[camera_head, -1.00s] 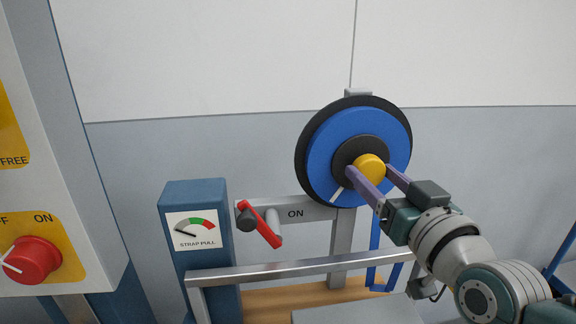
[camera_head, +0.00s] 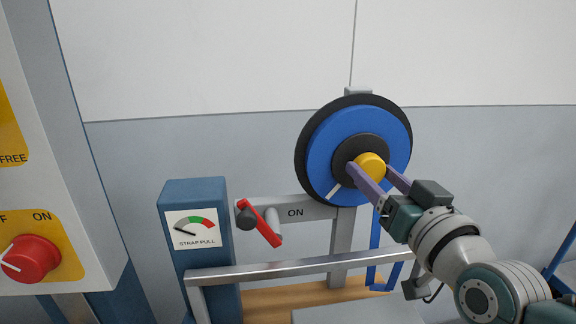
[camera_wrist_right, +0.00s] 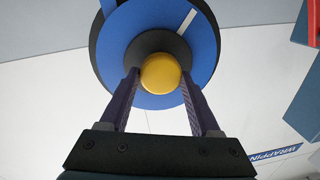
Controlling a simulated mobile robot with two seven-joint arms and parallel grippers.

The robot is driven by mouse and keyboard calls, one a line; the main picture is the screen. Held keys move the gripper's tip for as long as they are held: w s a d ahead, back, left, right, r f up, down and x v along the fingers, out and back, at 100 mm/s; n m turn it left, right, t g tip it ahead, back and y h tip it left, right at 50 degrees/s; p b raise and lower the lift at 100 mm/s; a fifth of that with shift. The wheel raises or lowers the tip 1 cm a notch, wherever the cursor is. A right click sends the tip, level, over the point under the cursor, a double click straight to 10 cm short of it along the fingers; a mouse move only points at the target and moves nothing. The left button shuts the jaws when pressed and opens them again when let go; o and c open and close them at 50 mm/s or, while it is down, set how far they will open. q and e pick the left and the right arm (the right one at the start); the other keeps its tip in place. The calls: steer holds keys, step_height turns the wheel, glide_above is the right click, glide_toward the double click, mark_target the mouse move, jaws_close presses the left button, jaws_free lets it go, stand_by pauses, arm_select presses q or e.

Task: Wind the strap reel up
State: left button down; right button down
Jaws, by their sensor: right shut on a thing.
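The strap reel (camera_head: 340,135) is a blue disc with a black rim, a dark hub and a white mark at its lower left. A yellow knob (camera_head: 370,166) stands out from the hub. My right gripper (camera_head: 375,172) is shut on the yellow knob, one finger on each side. In the right wrist view the knob (camera_wrist_right: 160,74) sits between the two fingers, with the reel (camera_wrist_right: 117,57) behind. A blue strap (camera_head: 374,240) hangs below the reel. The strap pull gauge (camera_head: 194,230) has its needle at the left, grey end. My left gripper is not in view.
A red lever (camera_head: 262,226) beside an ON label stands left of the reel post. A metal rail (camera_head: 290,268) crosses below. A panel with a red knob (camera_head: 30,259) is at the far left. A grey box top (camera_head: 355,312) lies low in front.

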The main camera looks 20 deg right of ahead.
steer(key=m+b, duration=0.1)
steer(key=m, duration=0.6)
steer(key=shift+f+t+b, duration=0.15)
steer(key=shift+t+b, duration=0.15)
steer(key=shift+b, duration=0.05)
steer(key=m+h+b, duration=0.1)
steer(key=m, duration=0.3)
steer(key=m+b, duration=0.1)
steer(key=m, duration=0.3)
steer(key=shift+f, duration=0.1)
steer(key=m+h, duration=0.1)
steer(key=m, duration=0.3)
steer(key=shift+b, duration=0.3)
steer(key=m, duration=0.4)
steer(key=shift+a+h+b, duration=0.1)
steer(key=shift+h+b, duration=0.2)
steer(key=m, duration=0.3)
steer(key=shift+m, duration=0.4)
steer(key=shift+a+m+g+h, duration=0.1)
steer(key=shift+m+g+h, duration=0.3)
steer(key=shift+m, duration=1.5)
